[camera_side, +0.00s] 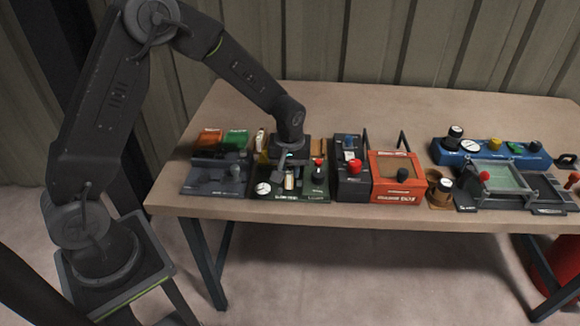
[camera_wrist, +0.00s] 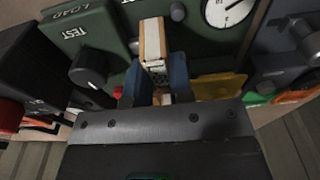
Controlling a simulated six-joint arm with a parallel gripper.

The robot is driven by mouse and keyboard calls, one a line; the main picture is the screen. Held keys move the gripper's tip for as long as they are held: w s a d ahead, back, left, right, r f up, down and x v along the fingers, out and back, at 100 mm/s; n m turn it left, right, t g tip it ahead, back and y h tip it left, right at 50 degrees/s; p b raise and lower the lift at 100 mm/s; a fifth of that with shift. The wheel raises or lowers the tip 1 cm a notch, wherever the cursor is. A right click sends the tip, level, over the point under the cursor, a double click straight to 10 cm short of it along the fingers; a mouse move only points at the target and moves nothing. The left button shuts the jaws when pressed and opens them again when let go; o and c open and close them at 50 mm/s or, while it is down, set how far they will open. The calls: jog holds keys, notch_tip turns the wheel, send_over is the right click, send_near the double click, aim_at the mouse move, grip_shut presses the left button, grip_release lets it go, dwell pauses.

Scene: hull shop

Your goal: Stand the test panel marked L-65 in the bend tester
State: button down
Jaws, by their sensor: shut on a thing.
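My gripper (camera_side: 289,166) is low over a green machine (camera_side: 317,190) with a round white gauge. In the wrist view my gripper (camera_wrist: 157,82) has its two blue fingers shut on a narrow panel (camera_wrist: 153,40) with a pale face and orange-brown edges. The panel also shows below my gripper in the side view (camera_side: 289,182). Its dark print is too small to read, so I cannot tell whether it says L-65. In the wrist view the green machine (camera_wrist: 97,32) bears the words LOAD and TEST and a black knob. I cannot tell whether the panel touches the machine.
A grey unit (camera_side: 216,180) stands left, with orange and green boxes behind it. A dark box with a red knob (camera_side: 354,166) and an orange box (camera_side: 397,178) stand close on the right. Farther right are a blue unit and trays. The table's back strip (camera_side: 330,98) is clear.

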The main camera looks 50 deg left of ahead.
jog(key=shift+f, duration=0.1)
jog(key=c, duration=0.9)
grip_release()
jog(key=shift+c, duration=0.2)
notch_tip(320, 180, up, 14)
jog(key=s+d, duration=0.1)
jog(key=s+d+r+m+t, duration=0.1)
jog(key=s+r+m, duration=0.3)
jog(key=s, duration=0.7)
jog(key=s+d+r+m+t, duration=0.1)
jog(key=s+r+m+t, duration=0.2)
jog(key=s, duration=0.8)
jog(key=shift+s+d+r+m+t+h, duration=0.2)
jog(key=shift+r+m+t+h, duration=0.2)
jog(key=shift+r+m, duration=0.45)
